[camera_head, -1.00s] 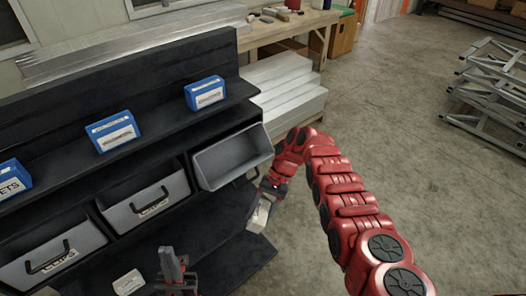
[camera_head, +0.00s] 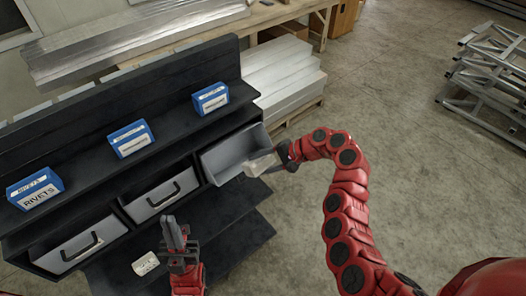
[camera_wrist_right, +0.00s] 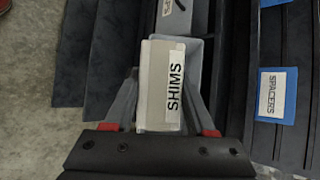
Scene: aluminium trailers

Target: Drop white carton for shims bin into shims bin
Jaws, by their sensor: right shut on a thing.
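The white carton (camera_head: 261,166), labelled SHIMS in the right wrist view (camera_wrist_right: 158,88), is held between the two fingers of my right gripper (camera_head: 280,160). The carton is at the right front edge of an open, tilted grey bin (camera_head: 222,158) in the head view. In the right wrist view, part of a grey bin (camera_wrist_right: 196,50) shows beyond the carton; the bin's label is not visible. My left gripper (camera_head: 176,236) points up in front of the lower shelf, away from the bin, and its finger gap is unclear.
Blue boxes (camera_head: 131,139) (camera_head: 211,98) (camera_head: 36,188) stand on the shelf above. Another white carton (camera_head: 145,263) lies on the lower shelf. Open floor (camera_head: 400,150) lies to the right.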

